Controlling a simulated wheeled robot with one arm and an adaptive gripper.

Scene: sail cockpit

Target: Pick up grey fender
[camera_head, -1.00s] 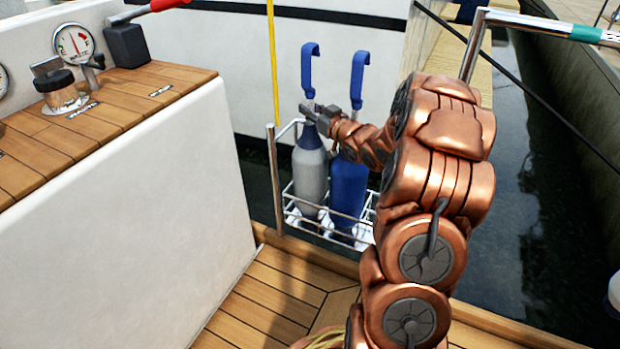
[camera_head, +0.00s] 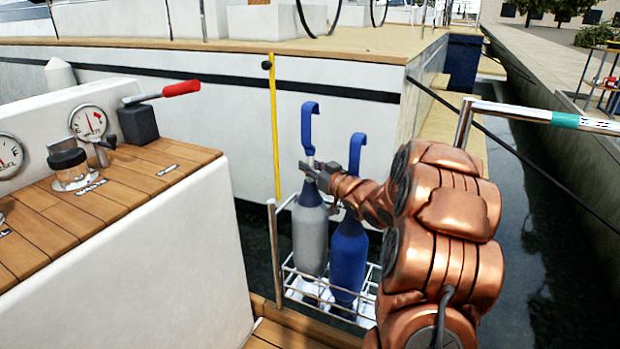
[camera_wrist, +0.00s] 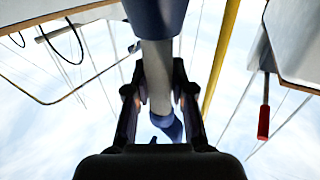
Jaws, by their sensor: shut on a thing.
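The grey fender (camera_head: 310,240) stands upright in the head view, with a dark blue top and a blue strap (camera_head: 308,128). My gripper (camera_head: 314,174) is shut around its narrow neck, above the dark top. In the wrist view, the pale neck (camera_wrist: 157,75) lies between the two fingers (camera_wrist: 158,98). The grey fender sits higher than the blue fender (camera_head: 348,262) beside it. Its lower end is at the wire rack (camera_head: 287,270); I cannot tell whether it is clear of the rack.
A yellow pole (camera_head: 274,130) stands just behind and left of the rack. A white console (camera_head: 150,265) with gauges and a red-handled lever (camera_head: 181,88) is at left. A metal rail (camera_head: 535,112) is at right. Water lies beyond.

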